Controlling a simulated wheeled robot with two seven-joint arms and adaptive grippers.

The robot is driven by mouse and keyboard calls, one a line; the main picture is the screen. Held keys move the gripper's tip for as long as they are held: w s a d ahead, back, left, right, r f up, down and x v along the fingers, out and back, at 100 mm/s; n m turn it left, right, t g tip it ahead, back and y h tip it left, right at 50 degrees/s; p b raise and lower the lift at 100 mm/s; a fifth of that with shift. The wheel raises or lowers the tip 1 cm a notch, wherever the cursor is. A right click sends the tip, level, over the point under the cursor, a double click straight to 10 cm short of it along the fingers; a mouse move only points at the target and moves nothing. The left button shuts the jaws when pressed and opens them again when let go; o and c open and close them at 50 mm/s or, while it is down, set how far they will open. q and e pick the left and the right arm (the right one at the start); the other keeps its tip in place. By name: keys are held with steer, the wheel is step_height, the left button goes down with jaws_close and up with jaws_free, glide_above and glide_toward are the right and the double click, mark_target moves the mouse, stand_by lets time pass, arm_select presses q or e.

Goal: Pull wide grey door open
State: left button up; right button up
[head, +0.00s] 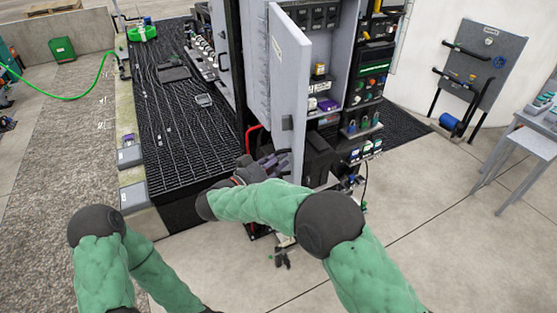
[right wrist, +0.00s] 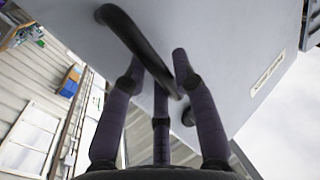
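The wide grey door (head: 290,75) stands swung out from the tall cabinet (head: 348,62), with shelves inside showing to its right. In the right wrist view, the door (right wrist: 225,45) fills the upper part, with a curved black bar handle (right wrist: 133,38) and a small label. My right gripper (head: 268,166) is at the lower part of the door. In the right wrist view, its purple-grey fingers (right wrist: 158,72) are spread, with the handle running between their tips; firm contact cannot be told. My left arm shows at the lower left, but its gripper is out of view.
A dark grated platform (head: 190,125) lies left of the cabinet, with a green hose (head: 85,92) beyond it. A grey panel with handles (head: 482,62) is on the right wall, and a grey table (head: 530,140) stands at the right edge. The concrete floor at front right is clear.

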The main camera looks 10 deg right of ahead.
steer(key=shift+r, duration=0.5)
steer(key=v, duration=0.7)
steer(key=shift+a+f, duration=0.25)
steer(key=shift+f, duration=0.1)
steer(key=shift+s, duration=0.15)
